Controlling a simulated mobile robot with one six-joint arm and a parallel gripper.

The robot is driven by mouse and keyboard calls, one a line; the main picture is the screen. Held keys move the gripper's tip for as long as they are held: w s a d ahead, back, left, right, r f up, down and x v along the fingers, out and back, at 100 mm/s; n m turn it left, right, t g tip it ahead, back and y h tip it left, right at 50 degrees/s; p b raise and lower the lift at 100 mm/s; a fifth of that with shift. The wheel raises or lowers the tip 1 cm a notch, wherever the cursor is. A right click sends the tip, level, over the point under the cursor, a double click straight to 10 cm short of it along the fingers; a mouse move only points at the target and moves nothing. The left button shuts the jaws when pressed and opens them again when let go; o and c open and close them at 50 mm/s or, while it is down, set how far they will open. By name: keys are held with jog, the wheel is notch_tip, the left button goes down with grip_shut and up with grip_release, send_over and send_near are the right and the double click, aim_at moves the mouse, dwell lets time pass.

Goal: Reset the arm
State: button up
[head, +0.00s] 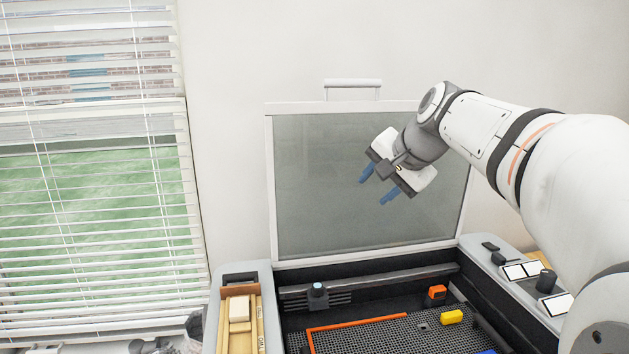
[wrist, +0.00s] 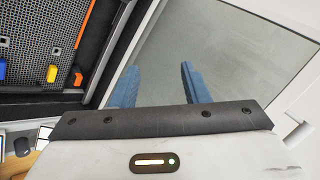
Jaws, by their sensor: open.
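My gripper (head: 378,184) has two blue fingers and hangs in the air in front of the raised glass lid (head: 320,190) of a machine. The fingers are apart with nothing between them. In the wrist view my gripper (wrist: 157,85) shows the same two blue fingers spread and empty, with the lid's glass (wrist: 235,70) behind them. My white arm reaches in from the right in the head view. The machine's bed (head: 385,335) lies below, a black perforated surface in a dark open bay.
An orange block (head: 437,292) and a yellow block (head: 452,317) are in the bay; an orange strip (head: 360,322) lies along the bed. A wooden tray (head: 240,330) stands at left, and a control panel (head: 525,270) at right. A window with blinds (head: 95,180) is at left.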

jog(key=s+d+f+n+g+h+b, duration=0.1)
jog(key=s+f+n, duration=0.3)
jog(key=s+f, duration=0.9)
jog(key=s+d+f+n+g+h+b, duration=0.1)
jog(key=s+f+n+g+h, duration=0.2)
jog(key=s+f, duration=0.9)
jog(key=shift+s+d+f+n+b, duration=0.3)
jog(key=shift+s+d+f+n, duration=0.1)
jog(key=shift+s, duration=0.15)
dwell(1.2)
